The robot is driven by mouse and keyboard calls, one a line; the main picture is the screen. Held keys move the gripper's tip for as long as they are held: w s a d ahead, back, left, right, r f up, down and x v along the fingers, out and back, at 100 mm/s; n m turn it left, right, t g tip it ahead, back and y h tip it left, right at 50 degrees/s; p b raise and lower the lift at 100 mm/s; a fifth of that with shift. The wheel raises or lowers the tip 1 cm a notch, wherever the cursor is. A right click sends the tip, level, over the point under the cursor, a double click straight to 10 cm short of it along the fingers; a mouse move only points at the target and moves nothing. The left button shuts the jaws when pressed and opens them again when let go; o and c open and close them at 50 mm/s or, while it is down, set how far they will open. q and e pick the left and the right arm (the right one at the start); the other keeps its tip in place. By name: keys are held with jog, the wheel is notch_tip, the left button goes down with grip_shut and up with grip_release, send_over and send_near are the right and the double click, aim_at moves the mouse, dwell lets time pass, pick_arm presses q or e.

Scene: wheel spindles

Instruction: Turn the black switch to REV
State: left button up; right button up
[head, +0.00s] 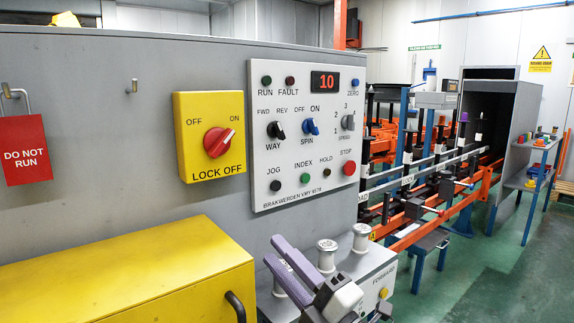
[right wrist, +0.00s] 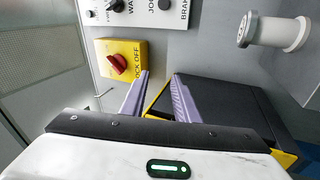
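The black switch (head: 276,130) sits on the light grey control panel (head: 330,190), above the label WAY and below the labels FWD and REV. I cannot tell surely which label its pointer faces. In the right wrist view part of the switch (right wrist: 110,5) shows at the top edge, with the picture turned sideways. My right gripper (head: 273,249) has purple fingers and is below the panel, apart from it. In the right wrist view the right gripper (right wrist: 162,74) is open, with nothing between its fingers. My left gripper is in neither view.
Left of the panel is a yellow lock-off box with a red knob (head: 219,141). A blue SPIN switch (head: 310,127) and a grey selector (head: 347,122) stand beside the black switch. A yellow cabinet (head: 120,275) juts out at lower left; metal spools (head: 327,255) stand by the right gripper.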

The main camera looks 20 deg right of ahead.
jog(key=a+r+n+g+y+b, duration=0.1)
jog(key=a+r+n+g+y, duration=0.1)
jog(key=r+n+y, duration=0.35)
jog(key=a+r+n+g+y, duration=0.2)
jog(key=a+r+n+g, duration=0.1)
jog(key=n, duration=0.6)
jog(key=n+t+h+b, duration=0.2)
jog(key=n+h+b, duration=0.1)
jog(key=n+h, duration=0.65)
send_near(281, 129)
jog(key=shift+m+h, duration=0.3)
jog(key=shift+h, duration=0.1)
jog(key=p+x, duration=0.2)
jog(key=x, duration=0.5)
jog(key=shift+w+a+r, duration=0.15)
jog(key=shift+w+a, duration=0.05)
jog(key=shift+a, duration=0.1)
jog(key=shift+w+a, duration=0.2)
jog(key=shift+w, duration=0.3)
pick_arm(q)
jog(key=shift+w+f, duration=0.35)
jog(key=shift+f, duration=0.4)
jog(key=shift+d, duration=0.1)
pick_arm(e)
grip_shut()
